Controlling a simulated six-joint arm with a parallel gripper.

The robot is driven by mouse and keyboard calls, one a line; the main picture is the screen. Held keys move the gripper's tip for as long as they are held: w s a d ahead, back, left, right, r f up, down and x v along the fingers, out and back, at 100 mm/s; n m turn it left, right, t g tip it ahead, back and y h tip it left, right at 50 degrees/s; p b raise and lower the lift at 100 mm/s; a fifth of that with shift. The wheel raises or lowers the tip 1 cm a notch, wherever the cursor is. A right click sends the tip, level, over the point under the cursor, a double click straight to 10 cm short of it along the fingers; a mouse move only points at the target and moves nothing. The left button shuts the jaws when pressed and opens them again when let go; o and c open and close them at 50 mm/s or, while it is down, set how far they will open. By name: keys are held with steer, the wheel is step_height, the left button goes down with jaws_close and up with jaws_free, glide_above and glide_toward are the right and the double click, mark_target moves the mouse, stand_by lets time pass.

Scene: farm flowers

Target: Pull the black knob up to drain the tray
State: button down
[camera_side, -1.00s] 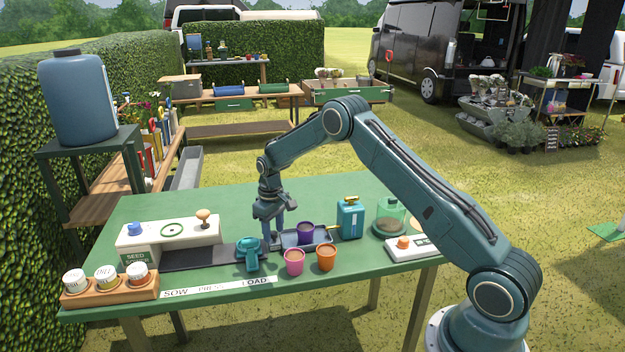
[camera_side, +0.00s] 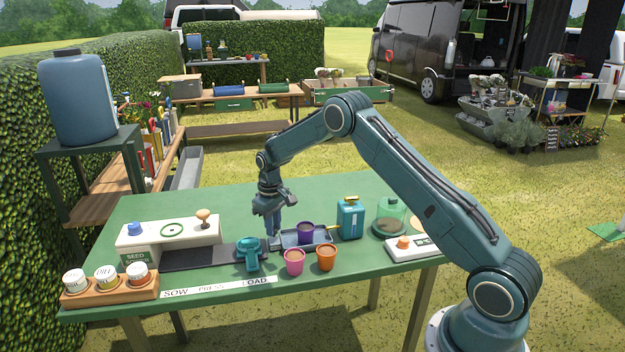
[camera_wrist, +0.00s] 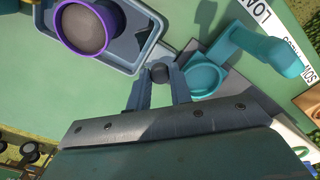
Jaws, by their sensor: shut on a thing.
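The black knob (camera_wrist: 158,72) shows between my fingertips in the wrist view, at the corner of the tray. My gripper (camera_wrist: 159,82) is shut on it, one finger on each side. The grey-blue tray (camera_wrist: 150,22) holds a purple pot (camera_wrist: 88,28) filled with brown soil. In the side view my gripper (camera_side: 274,232) points down at the left end of the tray (camera_side: 325,238), and the purple pot (camera_side: 306,229) stands inside it. The knob is hidden by the fingers in the side view. I cannot tell how high it stands above the tray.
A teal press (camera_side: 248,254) stands close at the left of my gripper. A pink pot (camera_side: 294,262) and an orange pot (camera_side: 326,258) stand in front of the tray. A teal can (camera_side: 350,218) is at its right. Open green table lies behind.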

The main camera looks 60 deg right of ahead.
steer(key=shift+r, duration=0.3)
steer(key=c, duration=1.3)
jaws_free()
steer(key=shift+o, duration=0.2)
step_height(320, 180, up, 14)
steer(key=shift+f, duration=0.15)
